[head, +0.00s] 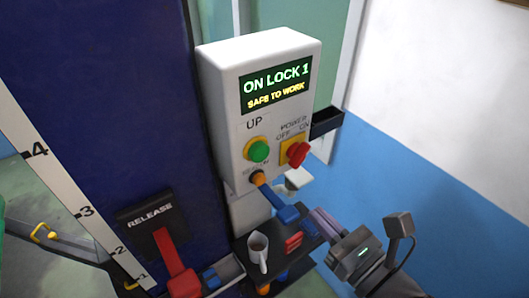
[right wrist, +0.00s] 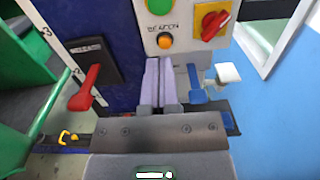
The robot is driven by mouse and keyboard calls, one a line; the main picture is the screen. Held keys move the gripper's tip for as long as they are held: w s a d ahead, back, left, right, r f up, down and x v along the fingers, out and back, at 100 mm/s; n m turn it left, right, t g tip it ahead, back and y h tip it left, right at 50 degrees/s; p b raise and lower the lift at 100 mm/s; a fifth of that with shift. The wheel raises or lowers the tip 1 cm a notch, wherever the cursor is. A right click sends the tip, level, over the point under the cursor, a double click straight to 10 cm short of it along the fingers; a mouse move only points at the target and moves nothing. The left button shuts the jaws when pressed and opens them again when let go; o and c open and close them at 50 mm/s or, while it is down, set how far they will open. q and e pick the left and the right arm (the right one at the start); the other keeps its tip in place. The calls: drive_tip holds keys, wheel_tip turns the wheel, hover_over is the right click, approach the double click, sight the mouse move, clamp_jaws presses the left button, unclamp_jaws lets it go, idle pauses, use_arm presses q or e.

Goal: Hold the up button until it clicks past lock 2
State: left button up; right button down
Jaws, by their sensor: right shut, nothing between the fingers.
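The white control box (head: 226,120) is on the blue post. Its screen (head: 275,84) reads "ON LOCK 1" and "SAFE TO WORK". The green UP button (head: 258,150) is below the screen; in the right wrist view it shows partly at the top edge (right wrist: 160,5). My right gripper (head: 316,214) is below and right of the box, apart from the button. In the right wrist view its two purple fingers (right wrist: 158,64) are together and empty, below the orange beacon button (right wrist: 165,41). My left gripper is not in view.
A red power knob (head: 297,153) sits right of UP, turned toward ON. A red release lever (head: 172,262) is on the post at lower left, near a numbered scale (head: 75,215).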

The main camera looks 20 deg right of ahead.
drive_tip(key=shift+w+a+r, duration=0.1)
drive_tip(key=p, duration=0.4)
approach(261, 155)
drive_tip(key=x, duration=0.7)
drive_tip(key=shift+w, duration=0.25)
